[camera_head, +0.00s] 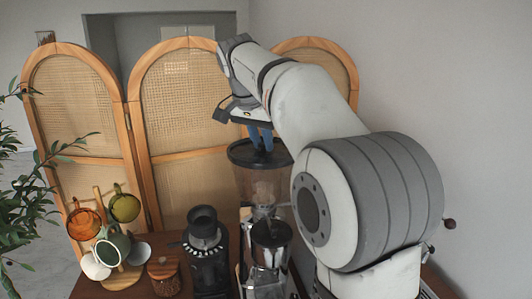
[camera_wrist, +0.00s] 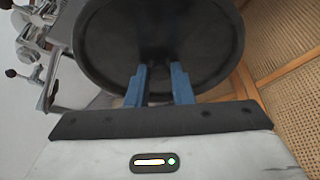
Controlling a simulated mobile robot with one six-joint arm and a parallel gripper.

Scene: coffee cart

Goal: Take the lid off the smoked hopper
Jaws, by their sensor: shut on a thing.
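The smoked hopper (camera_head: 258,184) is a tall translucent container on top of a grinder, right of the middle in the head view. Its round black lid (camera_head: 241,152) lies across the hopper's top and looks seated there. In the wrist view the lid (camera_wrist: 110,45) fills the upper middle as a wide black disc. My gripper (camera_head: 262,146) is above the lid, its blue fingers pointing down. In the wrist view my gripper (camera_wrist: 160,80) is shut on the lid's central knob, which is dark and mostly hidden between the fingers.
A mug tree with several mugs (camera_head: 124,207) and a wood-lidded jar (camera_head: 164,277) are at left. A cane folding screen (camera_head: 180,100) stands behind. The espresso machine (camera_wrist: 38,60) shows in the wrist view.

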